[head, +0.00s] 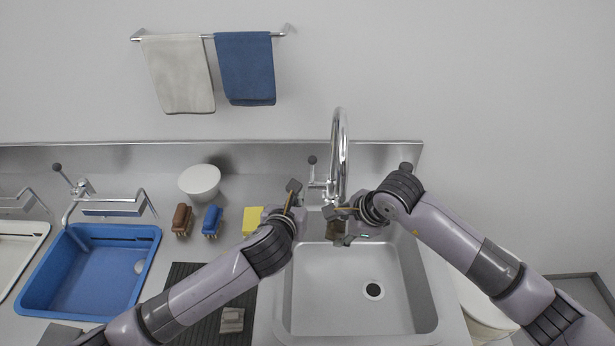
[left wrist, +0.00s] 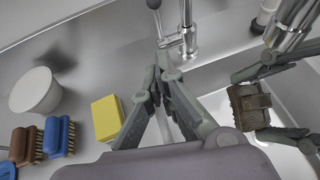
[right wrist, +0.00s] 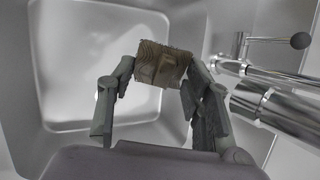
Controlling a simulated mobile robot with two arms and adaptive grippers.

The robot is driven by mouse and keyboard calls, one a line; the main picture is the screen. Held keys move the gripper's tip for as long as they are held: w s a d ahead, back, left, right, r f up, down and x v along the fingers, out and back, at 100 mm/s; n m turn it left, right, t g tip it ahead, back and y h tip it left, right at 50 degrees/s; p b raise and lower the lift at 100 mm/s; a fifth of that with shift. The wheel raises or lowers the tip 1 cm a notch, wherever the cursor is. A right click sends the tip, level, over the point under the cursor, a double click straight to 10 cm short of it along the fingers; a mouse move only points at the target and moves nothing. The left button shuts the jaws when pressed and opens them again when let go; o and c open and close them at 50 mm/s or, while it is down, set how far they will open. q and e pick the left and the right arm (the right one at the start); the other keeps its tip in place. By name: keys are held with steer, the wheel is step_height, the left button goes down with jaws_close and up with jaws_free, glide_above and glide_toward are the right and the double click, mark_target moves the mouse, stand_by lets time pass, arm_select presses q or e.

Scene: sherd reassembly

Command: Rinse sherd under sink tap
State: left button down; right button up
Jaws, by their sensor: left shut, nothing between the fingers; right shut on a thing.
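A brown, rough sherd (head: 335,230) is held in my right gripper (head: 338,218) over the back of the sink basin, below the tap. In the right wrist view the sherd (right wrist: 162,66) sits between the two fingertips. The chrome tap (head: 340,150) with its tall curved spout stands behind the sink (head: 345,295); no water stream can be made out. My left gripper (head: 294,188) is shut and empty beside the tap's lever (head: 312,162); I cannot tell if it touches. The sherd also shows at the right of the left wrist view (left wrist: 250,106).
A yellow sponge (head: 253,220), a blue brush (head: 212,221), a brown brush (head: 182,219) and a white bowl (head: 200,181) stand left of the sink. A blue tub (head: 95,275) lies further left. Another pale piece (head: 231,320) rests on the dark mat (head: 195,325).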

arm_select(q)
glide_toward(312, 174)
steer(key=a+x, duration=0.1)
steer(key=x, duration=0.3)
steer(key=shift+w+d, duration=0.4)
steer(key=shift+w, duration=0.4)
